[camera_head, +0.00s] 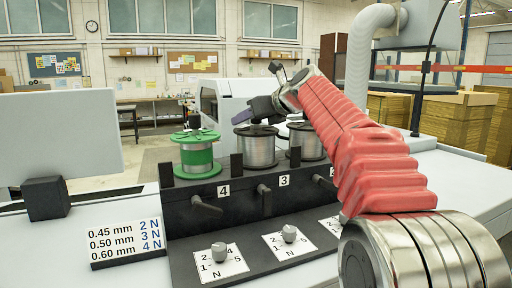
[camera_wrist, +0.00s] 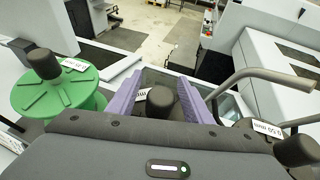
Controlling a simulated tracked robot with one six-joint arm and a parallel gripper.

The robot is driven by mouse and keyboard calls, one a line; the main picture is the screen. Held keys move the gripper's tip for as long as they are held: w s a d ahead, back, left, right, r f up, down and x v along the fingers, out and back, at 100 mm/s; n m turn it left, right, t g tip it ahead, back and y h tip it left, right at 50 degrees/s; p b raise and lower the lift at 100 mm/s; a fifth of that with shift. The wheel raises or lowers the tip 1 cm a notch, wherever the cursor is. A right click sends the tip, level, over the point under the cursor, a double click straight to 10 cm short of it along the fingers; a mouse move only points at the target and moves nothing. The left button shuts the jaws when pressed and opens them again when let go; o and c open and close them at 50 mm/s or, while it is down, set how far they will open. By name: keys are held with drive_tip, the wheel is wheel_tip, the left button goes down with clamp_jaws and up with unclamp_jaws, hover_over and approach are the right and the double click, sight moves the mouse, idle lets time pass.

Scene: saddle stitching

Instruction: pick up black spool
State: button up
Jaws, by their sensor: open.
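A spool with black flanges and silver wire (camera_head: 259,150) stands upright at station 3 of the dark stand. My gripper (camera_head: 241,116) is open just above it, with its purple fingers pointing left. In the wrist view, my gripper's two purple fingers (camera_wrist: 158,84) stand apart on either side of a black knob (camera_wrist: 161,104). A small white label shows beside the knob, partly hidden. I cannot tell whether a finger touches the knob. Most of the spool below is hidden by my gripper in the wrist view.
A green spool (camera_head: 197,155) stands left at station 4; it also shows in the wrist view (camera_wrist: 52,97). Another black-flanged spool (camera_head: 306,141) stands right, partly behind my arm. A dark stand (camera_head: 225,205) carries the spools. A wire-size sign (camera_head: 126,241) and a grey screen (camera_head: 62,140) are left.

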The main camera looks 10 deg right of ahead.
drive_tip(key=shift+c, duration=0.5)
clamp_jaws()
idle(0.7)
drive_tip(key=shift+r, duration=0.25)
